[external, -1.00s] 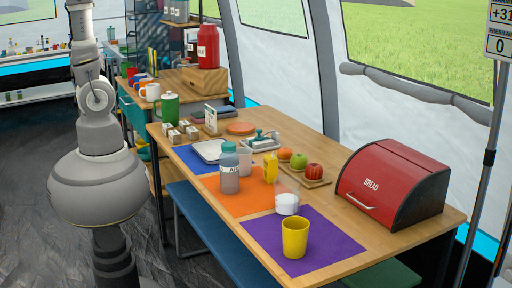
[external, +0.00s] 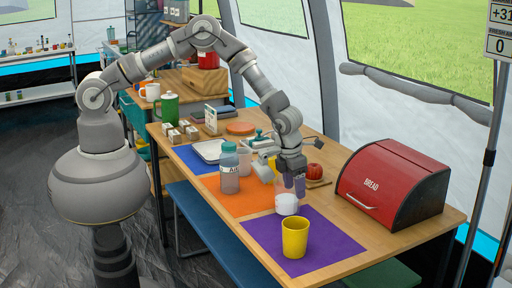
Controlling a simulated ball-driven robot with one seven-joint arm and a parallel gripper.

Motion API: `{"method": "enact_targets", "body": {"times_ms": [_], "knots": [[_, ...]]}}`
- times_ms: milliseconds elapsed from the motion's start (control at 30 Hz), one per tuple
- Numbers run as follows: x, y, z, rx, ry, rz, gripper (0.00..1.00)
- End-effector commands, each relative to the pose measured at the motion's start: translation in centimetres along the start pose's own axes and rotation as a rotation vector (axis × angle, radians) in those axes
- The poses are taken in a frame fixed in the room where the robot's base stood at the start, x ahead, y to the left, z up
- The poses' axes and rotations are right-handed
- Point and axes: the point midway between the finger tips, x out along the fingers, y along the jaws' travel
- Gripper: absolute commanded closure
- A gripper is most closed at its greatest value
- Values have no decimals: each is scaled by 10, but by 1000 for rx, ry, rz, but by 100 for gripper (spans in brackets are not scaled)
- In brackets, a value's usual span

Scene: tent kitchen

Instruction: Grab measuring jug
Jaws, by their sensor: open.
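A clear container with white contents (external: 286,206), which looks like the measuring jug, stands at the border of the orange mat and the purple mat. My gripper (external: 291,187) points down at it from above, with its jaws open. The fingertips overlap the container's upper part in the picture; I cannot tell whether they touch it or are around its rim. The container's handle cannot be made out.
A yellow cup (external: 295,238) stands in front on the purple mat (external: 328,250). A lidded bottle (external: 229,170) stands to the left on the orange mat (external: 245,205). A red apple (external: 315,170) and a red bread box (external: 390,185) are to the right.

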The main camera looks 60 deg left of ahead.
Motion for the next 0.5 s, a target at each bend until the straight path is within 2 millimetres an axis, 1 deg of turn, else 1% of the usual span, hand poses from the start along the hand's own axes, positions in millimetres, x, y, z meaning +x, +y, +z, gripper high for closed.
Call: {"method": "enact_targets", "body": {"times_ms": [200, 267, 333, 500], "knots": [[36, 4, 1, -3, 0, 1, 38], [44, 4, 1, -3, 1, 1, 38], [48, 4, 1, -3, -1, 0, 38], [47, 4, 2, -4, -2, 0, 38]]}}
